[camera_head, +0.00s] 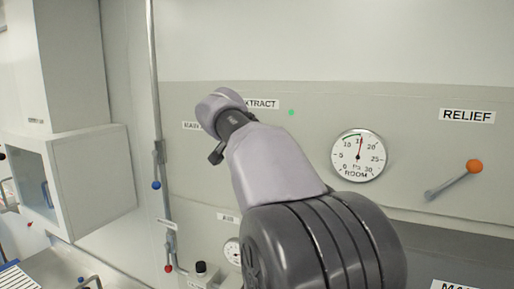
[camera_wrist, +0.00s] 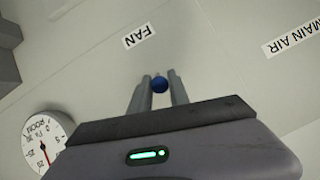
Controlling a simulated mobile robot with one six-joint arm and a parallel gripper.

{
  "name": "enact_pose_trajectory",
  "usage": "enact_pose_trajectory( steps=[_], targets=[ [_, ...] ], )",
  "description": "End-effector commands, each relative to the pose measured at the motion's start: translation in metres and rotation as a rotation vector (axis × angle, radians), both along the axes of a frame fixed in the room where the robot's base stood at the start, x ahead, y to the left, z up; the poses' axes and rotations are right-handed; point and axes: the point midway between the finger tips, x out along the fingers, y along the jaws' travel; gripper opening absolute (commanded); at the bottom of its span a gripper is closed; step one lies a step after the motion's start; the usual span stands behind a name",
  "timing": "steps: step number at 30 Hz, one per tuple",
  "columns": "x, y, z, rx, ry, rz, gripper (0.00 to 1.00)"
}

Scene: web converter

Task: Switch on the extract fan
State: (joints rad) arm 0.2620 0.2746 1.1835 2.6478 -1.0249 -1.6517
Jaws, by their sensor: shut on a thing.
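The blue ball knob (camera_wrist: 159,85) is between the two fingers of my gripper (camera_wrist: 163,78) in the wrist view. The fingers are shut on it. A label reading FAN (camera_wrist: 138,37) shows upside down just above the knob in that view. In the head view my wrist covers the knob and the fingers. A label ending in EXTRACT (camera_head: 262,104) shows beside my wrist, partly hidden. A small green dot (camera_head: 291,112) is on the panel to its right. I cannot tell the switch's position.
A round ROOM gauge (camera_head: 358,155) is right of my arm. An orange-knobbed lever (camera_head: 474,166) sits under the RELIEF label (camera_head: 467,116). A vertical pipe (camera_head: 154,70) with a blue-knobbed valve and a glass-fronted cabinet (camera_head: 90,180) are at left. A MAIN AIR label (camera_wrist: 290,38) is near the knob.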

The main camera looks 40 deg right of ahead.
Motion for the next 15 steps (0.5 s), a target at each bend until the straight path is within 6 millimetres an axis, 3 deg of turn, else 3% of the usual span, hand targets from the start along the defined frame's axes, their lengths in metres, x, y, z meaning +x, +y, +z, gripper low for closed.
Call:
enact_pose_trajectory(
  steps=[4,5,8,15],
  targets=[
    [0.0,0.0,0.0013,-0.001,-0.002,0.0,0.0],
    [-0.0002,0.0,0.0013,-0.001,-0.002,0.0,0.26],
    [-0.0001,-0.0001,0.0013,-0.001,-0.002,0.0,0.44],
    [-0.0001,-0.0001,0.0008,-0.002,-0.001,-0.001,0.44]
  ],
)
